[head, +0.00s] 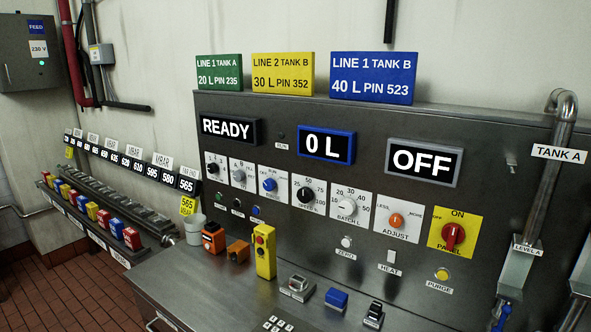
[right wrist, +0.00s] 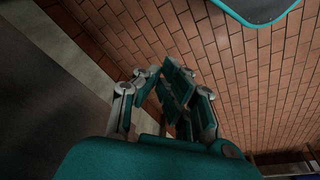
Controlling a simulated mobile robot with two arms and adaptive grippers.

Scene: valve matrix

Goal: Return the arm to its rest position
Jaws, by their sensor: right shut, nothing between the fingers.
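My right gripper (right wrist: 180,82) shows in the right wrist view. Its fingers are together, with nothing between them, over a brown tiled floor (right wrist: 250,90). It touches nothing that I can see. Neither gripper shows in the head view. The metal control panel (head: 290,130) stands ahead in the head view. Its displays read READY (head: 230,129), 0 L (head: 326,145) and OFF (head: 424,162). The red panel knob (head: 453,236) sits on a yellow plate at the right.
A metal desk (head: 215,285) juts out below the panel, with a yellow button box (head: 264,251) and several small switches on it. A row of coloured valves (head: 103,218) lines the left wall. A pipe (head: 560,130) rises at the right. Tiled floor (head: 50,295) is clear at lower left.

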